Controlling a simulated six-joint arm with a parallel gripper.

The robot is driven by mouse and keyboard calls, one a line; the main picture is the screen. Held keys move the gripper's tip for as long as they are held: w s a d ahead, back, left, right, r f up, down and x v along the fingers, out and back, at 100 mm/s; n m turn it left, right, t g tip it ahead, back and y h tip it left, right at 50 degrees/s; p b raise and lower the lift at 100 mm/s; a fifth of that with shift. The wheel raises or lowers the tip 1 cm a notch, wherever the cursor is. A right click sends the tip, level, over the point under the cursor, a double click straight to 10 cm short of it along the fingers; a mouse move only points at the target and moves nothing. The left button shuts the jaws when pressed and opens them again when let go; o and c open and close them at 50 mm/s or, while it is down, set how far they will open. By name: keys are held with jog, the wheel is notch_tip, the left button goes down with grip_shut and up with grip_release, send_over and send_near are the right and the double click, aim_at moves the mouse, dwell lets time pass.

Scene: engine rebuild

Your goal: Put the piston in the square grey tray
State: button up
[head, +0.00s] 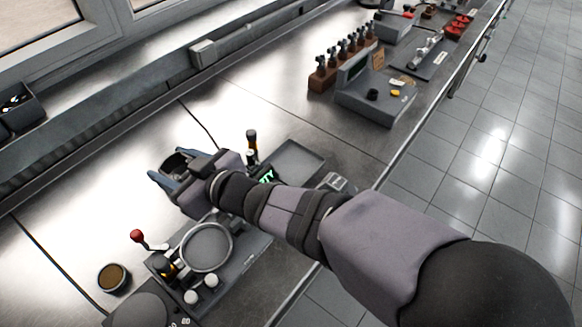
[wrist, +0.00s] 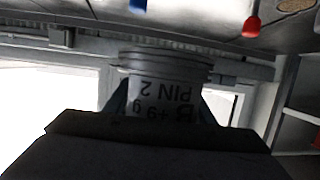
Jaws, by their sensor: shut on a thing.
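The piston shows in the wrist view (wrist: 165,72) as a grey metal cylinder with ring grooves and the upside-down marking "B +9 g PIN 2". My gripper (wrist: 160,105) is shut on it, one finger on each side. In the head view my gripper (head: 170,172) holds the dark piston (head: 177,160) above the bench, left of the square grey tray (head: 299,160). The tray is shallow, its visible floor looks empty, and my forearm passes in front of its near side.
A fixture with a large ring (head: 207,247) and a red-knobbed lever (head: 136,236) stands below my gripper in the picture. A brown-topped round cup (head: 113,278) is at left. A black upright tool (head: 251,145) stands beside the tray. A rod rack (head: 322,78) is farther back.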

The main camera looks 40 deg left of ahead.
jog(key=w+a+r+n+g+b, duration=0.1)
jog(key=w+a+r, duration=0.15)
jog(key=w, duration=0.25)
jog(key=n+g+h+b, duration=0.1)
jog(key=n+g+b, duration=0.2)
jog(key=b, duration=0.2)
send_over(280, 163)
notch_tip(280, 163, down, 8)
jog(key=r, duration=0.1)
jog(key=shift+f+p, duration=0.75)
jog(key=shift+f, duration=4.5)
